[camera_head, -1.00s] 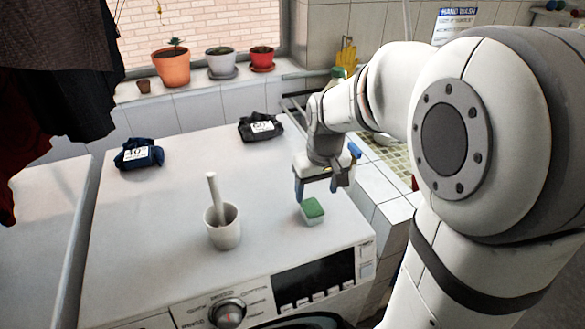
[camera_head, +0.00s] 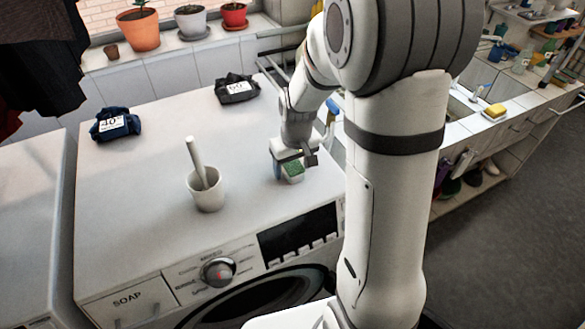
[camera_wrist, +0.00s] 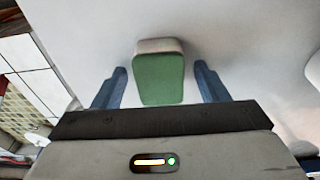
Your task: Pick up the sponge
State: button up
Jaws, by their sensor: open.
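The sponge (camera_head: 293,172), green on one face and whitish on the other, lies on the white top of the washing machine (camera_head: 130,210), near its front right part. In the wrist view the sponge (camera_wrist: 160,78) sits between the two blue fingers of my gripper (camera_wrist: 161,85), with a gap on each side. In the head view my gripper (camera_head: 296,168) is low over the sponge and partly hides it. My gripper is open and holds nothing.
A white cup (camera_head: 206,190) with a pestle-like stick stands left of the sponge. A blue bundle (camera_head: 115,124) and a dark bundle (camera_head: 236,89), both labelled, lie farther back. A yellow sponge-like block (camera_head: 495,112) lies by the sink at right.

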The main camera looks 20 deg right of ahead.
jog(key=c, duration=1.1)
jog(key=shift+r, duration=0.1)
